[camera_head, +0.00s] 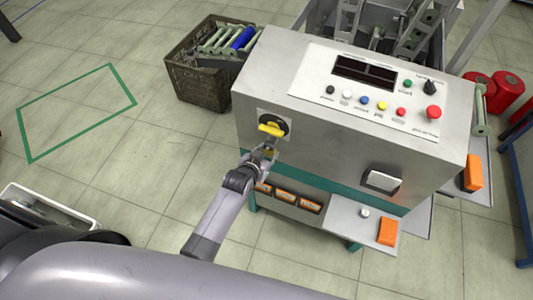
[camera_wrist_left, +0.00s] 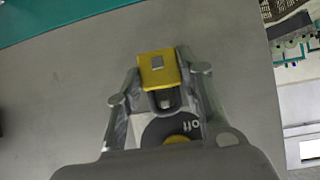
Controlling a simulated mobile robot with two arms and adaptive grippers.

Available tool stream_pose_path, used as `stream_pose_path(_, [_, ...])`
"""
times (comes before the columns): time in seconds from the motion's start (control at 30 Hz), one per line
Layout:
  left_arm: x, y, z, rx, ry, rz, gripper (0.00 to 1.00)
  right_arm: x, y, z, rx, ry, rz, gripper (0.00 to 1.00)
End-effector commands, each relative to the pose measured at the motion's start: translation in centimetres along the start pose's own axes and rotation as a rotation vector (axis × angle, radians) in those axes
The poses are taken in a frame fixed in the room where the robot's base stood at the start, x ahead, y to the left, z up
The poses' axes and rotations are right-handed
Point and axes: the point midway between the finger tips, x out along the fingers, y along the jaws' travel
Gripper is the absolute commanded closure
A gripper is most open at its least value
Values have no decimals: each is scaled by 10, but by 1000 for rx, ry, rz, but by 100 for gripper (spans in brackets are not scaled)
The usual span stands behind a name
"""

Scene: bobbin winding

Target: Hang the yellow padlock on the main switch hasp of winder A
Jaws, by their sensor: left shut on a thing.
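The yellow padlock (camera_wrist_left: 158,66) is between the fingertips of my left gripper (camera_wrist_left: 160,82) in the left wrist view. Its shackle points toward the main switch (camera_wrist_left: 182,130), a dark disc marked "off". In the head view the switch's yellow handle (camera_head: 271,129) is on the front face of the winder (camera_head: 330,150), at its left. My left gripper (camera_head: 262,153) is shut on the padlock just below the switch. The fingers hide most of the padlock there. I cannot tell whether the shackle passes through the hasp. My right gripper is not in view.
A crate (camera_head: 196,84) of bobbins stands left of the winder. A control panel (camera_head: 365,90) with buttons tops the machine. Orange-fronted bins (camera_head: 285,196) and a shelf (camera_head: 345,222) with an orange block (camera_head: 388,232) are below.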

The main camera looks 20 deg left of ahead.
Motion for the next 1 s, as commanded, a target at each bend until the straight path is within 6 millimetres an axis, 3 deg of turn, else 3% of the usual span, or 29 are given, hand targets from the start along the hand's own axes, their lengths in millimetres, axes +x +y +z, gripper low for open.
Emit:
stream_pose_path(0.47, [1,0,4,0,-8,0,99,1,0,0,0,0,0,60])
stream_pose_path(0.5, [1,0,5,0,-8,1,63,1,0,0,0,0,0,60])
stream_pose_path(0.8, [1,0,3,0,-6,0,43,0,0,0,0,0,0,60])
stream_pose_path(1.0, [1,0,3,0,-5,0,42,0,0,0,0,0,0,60])
